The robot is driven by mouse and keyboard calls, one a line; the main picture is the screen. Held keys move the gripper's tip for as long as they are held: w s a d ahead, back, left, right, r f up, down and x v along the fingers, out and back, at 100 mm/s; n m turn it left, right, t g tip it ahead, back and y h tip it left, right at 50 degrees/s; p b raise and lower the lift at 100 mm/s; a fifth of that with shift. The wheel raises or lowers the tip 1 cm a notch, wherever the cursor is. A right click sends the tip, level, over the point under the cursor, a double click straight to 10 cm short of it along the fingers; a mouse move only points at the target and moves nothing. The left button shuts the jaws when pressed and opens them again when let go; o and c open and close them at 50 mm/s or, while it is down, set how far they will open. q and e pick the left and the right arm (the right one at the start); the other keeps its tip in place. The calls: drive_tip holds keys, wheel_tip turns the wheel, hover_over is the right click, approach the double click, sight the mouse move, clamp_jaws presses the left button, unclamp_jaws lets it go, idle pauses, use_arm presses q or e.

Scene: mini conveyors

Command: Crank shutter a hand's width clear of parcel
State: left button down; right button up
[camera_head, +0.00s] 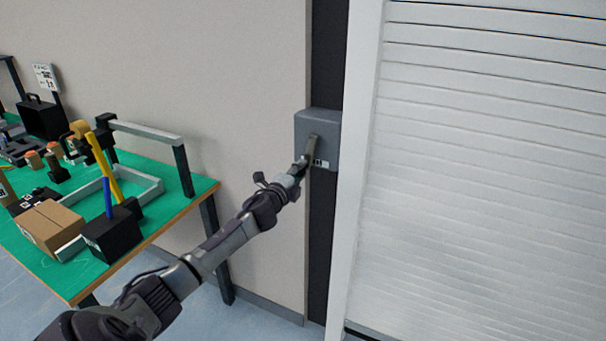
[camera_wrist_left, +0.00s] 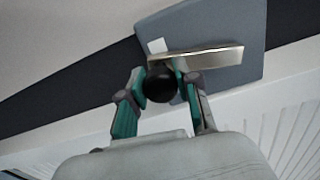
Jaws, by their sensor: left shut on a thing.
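The white slatted shutter (camera_head: 480,170) fills the right of the head view. Its bottom edge shows only at the lower left corner, with a dark strip there. The grey crank box (camera_head: 318,125) is on the dark post left of the shutter frame. Its metal crank arm (camera_head: 312,146) shows in front of it, and also in the left wrist view (camera_wrist_left: 215,56). My left gripper (camera_head: 302,165) is shut on the black crank knob (camera_wrist_left: 160,86), a finger on each side. No parcel shows under the shutter. My right gripper is out of view.
A green-topped table (camera_head: 165,183) stands at the left against the wall, with a cardboard box (camera_head: 48,226), a black pen holder (camera_head: 113,236) and several tools on it. The white shutter frame (camera_head: 358,150) stands right of the crank box.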

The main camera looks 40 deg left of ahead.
use_arm(q)
drive_tip(key=shift+a, duration=0.15)
idle(0.4)
drive_tip(key=c, duration=0.8)
unclamp_jaws()
drive_tip(key=shift+s, duration=0.1)
drive_tip(key=v, duration=1.2)
